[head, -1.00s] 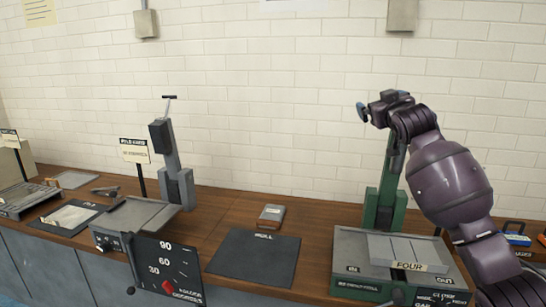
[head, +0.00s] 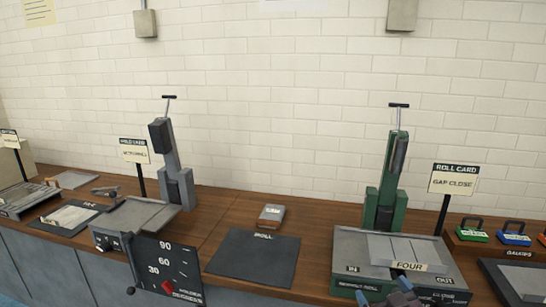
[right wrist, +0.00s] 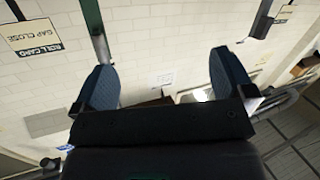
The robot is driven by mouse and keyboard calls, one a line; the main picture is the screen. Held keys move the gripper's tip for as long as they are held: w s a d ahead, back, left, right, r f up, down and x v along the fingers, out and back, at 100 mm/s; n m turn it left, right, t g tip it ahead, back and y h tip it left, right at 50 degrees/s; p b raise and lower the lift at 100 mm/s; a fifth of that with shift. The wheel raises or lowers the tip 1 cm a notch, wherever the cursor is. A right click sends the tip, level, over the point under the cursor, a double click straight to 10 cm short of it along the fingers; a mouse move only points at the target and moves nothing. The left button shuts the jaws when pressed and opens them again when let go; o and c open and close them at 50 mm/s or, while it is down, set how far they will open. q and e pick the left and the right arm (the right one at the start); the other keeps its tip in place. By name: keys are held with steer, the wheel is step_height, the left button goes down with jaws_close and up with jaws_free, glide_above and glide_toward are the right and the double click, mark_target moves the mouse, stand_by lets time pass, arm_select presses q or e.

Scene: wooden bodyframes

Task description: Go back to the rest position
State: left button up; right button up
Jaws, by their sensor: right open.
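My right gripper (head: 384,292) shows only at the bottom edge of the head view, low in front of the grey-topped machine (head: 345,250) with the green column (head: 384,208). Its blue fingertips stand apart. In the right wrist view the two dark blue fingers (right wrist: 162,85) are wide apart with nothing between them. The rest of my right arm is out of the head view. My left gripper is in neither view.
A dark mat (head: 255,262) and a small grey block (head: 271,215) lie mid-bench. A second machine (head: 135,216) with a dial board (head: 168,270) stands left. A GAP CLOSE card (head: 453,180) stands right, beside green (head: 472,233) and blue (head: 514,236) handled pieces. A brick wall is behind.

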steer(key=s+d+f+m+g+h, duration=0.1)
steer(key=s+f+g, duration=0.1)
steer(key=s+f, duration=0.7)
steer(key=s+d+f+m+g+h, duration=0.1)
steer(key=s+f+m+g, duration=0.1)
steer(key=s+f, duration=0.7)
steer(key=s+g, duration=0.1)
steer(key=s, duration=0.5)
steer(key=shift+s+d+f, duration=0.2)
steer(key=shift+d+f, duration=0.1)
steer(key=shift+d, duration=0.05)
